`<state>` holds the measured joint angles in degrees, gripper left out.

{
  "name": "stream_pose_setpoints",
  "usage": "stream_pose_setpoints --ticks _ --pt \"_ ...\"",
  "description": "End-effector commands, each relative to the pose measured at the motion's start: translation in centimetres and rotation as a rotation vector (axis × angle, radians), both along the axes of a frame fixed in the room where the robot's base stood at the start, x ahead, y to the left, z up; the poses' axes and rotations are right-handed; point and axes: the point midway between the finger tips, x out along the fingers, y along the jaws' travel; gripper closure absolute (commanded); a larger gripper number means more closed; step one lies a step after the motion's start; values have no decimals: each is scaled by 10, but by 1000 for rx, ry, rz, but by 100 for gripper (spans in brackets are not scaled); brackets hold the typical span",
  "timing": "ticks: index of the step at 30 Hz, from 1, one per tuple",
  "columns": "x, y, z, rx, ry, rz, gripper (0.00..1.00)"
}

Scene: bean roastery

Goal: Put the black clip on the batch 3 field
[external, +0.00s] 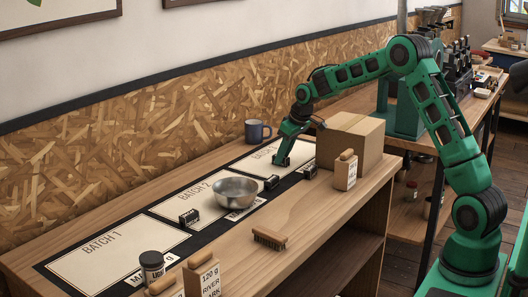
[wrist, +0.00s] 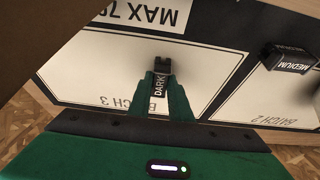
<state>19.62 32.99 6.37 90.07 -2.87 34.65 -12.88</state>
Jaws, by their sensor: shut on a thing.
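My gripper (external: 281,163) is low over the batch 3 field (external: 258,158), at the far end of the bench. In the wrist view, its green fingers (wrist: 164,88) are shut on a black clip (wrist: 160,66) with the word DARK on it. The clip is over the pale batch 3 field (wrist: 110,65); I cannot tell if it touches the surface. Another black clip, marked MEDIUM (wrist: 290,60), stands near the batch 2 field (wrist: 275,105). In the external view, one black clip (external: 272,183) stands between these fields and another (external: 188,217) stands nearer batch 1.
A cardboard box (external: 350,142) stands close to the right of my gripper. A metal bowl (external: 236,191) sits on the batch 2 field. A brush (external: 269,238) and a wood-topped pack (external: 345,170) stand toward the front edge.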

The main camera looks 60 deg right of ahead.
Motion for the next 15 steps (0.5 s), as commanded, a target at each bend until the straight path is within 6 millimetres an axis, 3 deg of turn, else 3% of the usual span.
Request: stream_pose_setpoints --ticks 9,10,11,12,15 --pt "0 0 -2 0 -1 0 100" --pt "0 0 -2 0 -1 0 75" --pt "0 0 -1 0 -1 0 68" --pt "0 0 -2 0 -1 0 63" --pt "0 0 -1 0 -1 0 63"
